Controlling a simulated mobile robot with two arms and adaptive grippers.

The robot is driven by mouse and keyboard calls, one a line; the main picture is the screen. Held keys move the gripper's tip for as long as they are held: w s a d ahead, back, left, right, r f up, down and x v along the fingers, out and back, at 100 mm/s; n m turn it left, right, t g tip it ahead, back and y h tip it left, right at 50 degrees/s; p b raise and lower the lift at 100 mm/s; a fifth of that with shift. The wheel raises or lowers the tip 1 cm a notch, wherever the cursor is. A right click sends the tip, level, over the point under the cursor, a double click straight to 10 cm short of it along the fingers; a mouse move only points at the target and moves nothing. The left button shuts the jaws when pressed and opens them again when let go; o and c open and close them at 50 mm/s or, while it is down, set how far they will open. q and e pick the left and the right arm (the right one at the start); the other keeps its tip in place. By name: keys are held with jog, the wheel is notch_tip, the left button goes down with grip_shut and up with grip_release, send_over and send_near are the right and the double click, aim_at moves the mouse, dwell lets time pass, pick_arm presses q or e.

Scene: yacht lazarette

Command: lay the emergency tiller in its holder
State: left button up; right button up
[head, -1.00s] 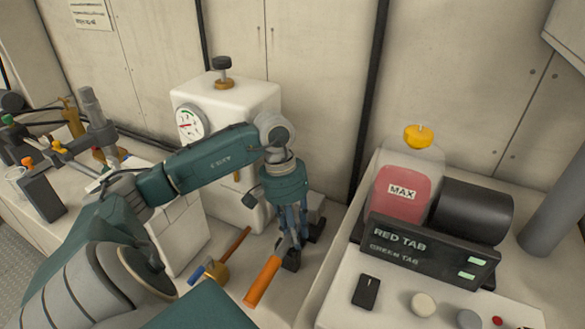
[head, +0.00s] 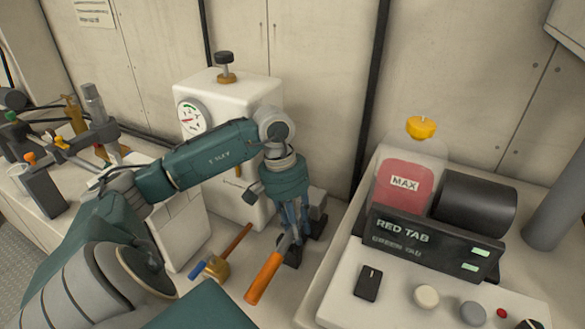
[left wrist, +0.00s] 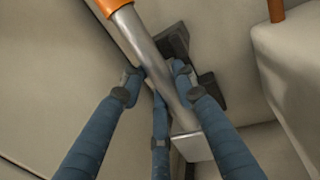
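The emergency tiller, a grey metal bar with an orange grip (head: 264,278), slants low over the pale surface. Its bar also shows in the left wrist view (left wrist: 150,50), with a pale block at its lower end. My left gripper (head: 296,238) points down over the bar. In the left wrist view its blue fingers (left wrist: 158,80) stand close on both sides of the bar and look shut on it. Dark blocks (left wrist: 210,92), apparently the holder, lie beneath and beside the bar; whether the bar touches them is unclear. My right gripper is not in view.
A mallet (head: 215,268) with a blue end and brown handle lies left of the tiller. A white box (head: 240,100) with a gauge stands behind. A raised white console (head: 340,300) with a red MAX container (head: 403,190) closes off the right. Tools and clamps (head: 45,190) crowd the left.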

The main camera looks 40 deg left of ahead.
pick_arm(q)
jog(key=o, duration=0.4)
jog(key=shift+g, duration=0.4)
jog(key=f, duration=0.2)
jog(key=s+f, duration=0.1)
jog(key=f, duration=0.1)
jog(key=shift+o, duration=0.4)
jog(key=shift+w+f, duration=0.3)
jog(key=shift+w, duration=0.3)
jog(key=shift+w+f, duration=0.3)
jog(key=shift+w, duration=0.25)
jog(key=shift+r, duration=0.15)
jog(key=shift+s+r, duration=0.3)
jog(key=shift+a, duration=0.2)
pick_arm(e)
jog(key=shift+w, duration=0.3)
pick_arm(q)
jog(key=shift+s, duration=0.1)
